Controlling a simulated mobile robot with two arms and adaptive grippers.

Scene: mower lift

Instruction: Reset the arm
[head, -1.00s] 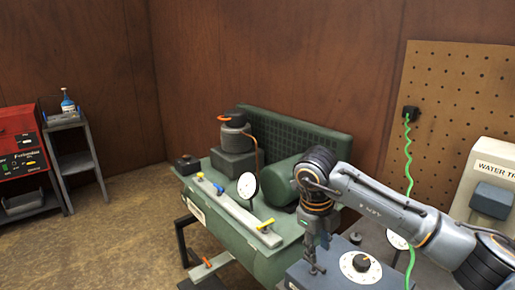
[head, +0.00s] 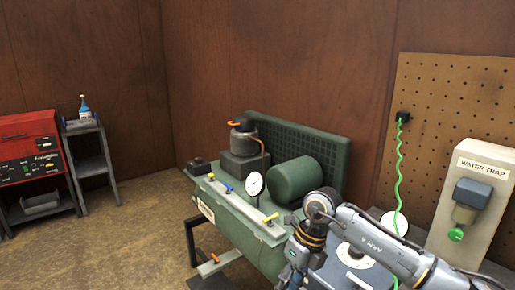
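My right arm (head: 385,248) comes in from the lower right and bends down at a dark joint with orange bands. My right gripper (head: 286,280) points down at the bottom edge of the head view, in front of the green machine. Its fingertips are cut off by the frame, so I cannot tell whether it is open or shut. My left arm and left gripper are out of view.
A green compressor-like machine (head: 240,207) with a gauge (head: 255,184) and coloured valves stands at centre. A box marked WATER TRAP (head: 477,190) is at right, beside a pegboard (head: 437,125) with a green cord. A red cabinet (head: 30,150) and grey stand (head: 89,168) are at left. Floor between is clear.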

